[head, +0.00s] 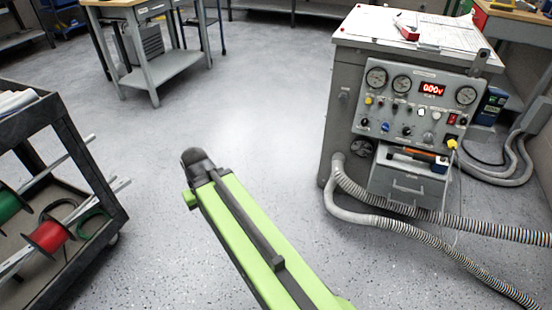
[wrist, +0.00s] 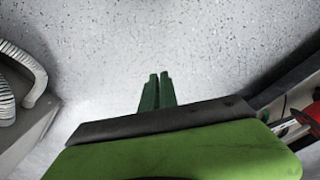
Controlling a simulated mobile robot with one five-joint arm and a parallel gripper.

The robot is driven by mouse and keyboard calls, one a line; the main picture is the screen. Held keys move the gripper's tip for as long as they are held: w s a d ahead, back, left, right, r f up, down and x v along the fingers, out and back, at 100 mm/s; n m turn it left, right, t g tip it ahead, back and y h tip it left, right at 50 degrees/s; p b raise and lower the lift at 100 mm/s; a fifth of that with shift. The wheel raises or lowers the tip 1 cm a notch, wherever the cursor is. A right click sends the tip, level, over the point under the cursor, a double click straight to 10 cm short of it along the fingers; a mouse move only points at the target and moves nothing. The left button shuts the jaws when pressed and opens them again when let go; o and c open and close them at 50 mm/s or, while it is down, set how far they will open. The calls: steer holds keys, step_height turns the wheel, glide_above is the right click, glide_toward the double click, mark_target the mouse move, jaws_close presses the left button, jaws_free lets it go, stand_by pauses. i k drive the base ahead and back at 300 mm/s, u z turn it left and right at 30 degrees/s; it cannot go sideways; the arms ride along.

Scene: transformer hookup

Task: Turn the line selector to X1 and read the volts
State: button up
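The grey test console (head: 342,110) stands at the right in the head view. Its sloped front panel (head: 370,112) carries round gauges, a lit red display (head: 432,90) that appears to read 0.00 V, and several knobs. A blue knob (head: 385,127), a black knob (head: 407,131) and a grey knob (head: 428,138) sit in the lower row. The labels are too small to read, so I cannot tell which is the line selector. My gripper (wrist: 157,76) shows in the wrist view, its two green fingers together and empty above bare floor, well away from the panel.
Ribbed hoses (head: 400,222) run across the floor from the console. A dark cart (head: 85,155) with red (head: 48,237) and green spools stands at left. A workbench (head: 150,45) is at the back. A yellow plug (head: 451,143) hangs at the panel.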

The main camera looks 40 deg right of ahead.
mark_target(385, 126)
steer(key=k, duration=1.2)
steer(key=z, duration=0.55)
steer(key=i, duration=1.55)
steer(key=u, duration=0.45)
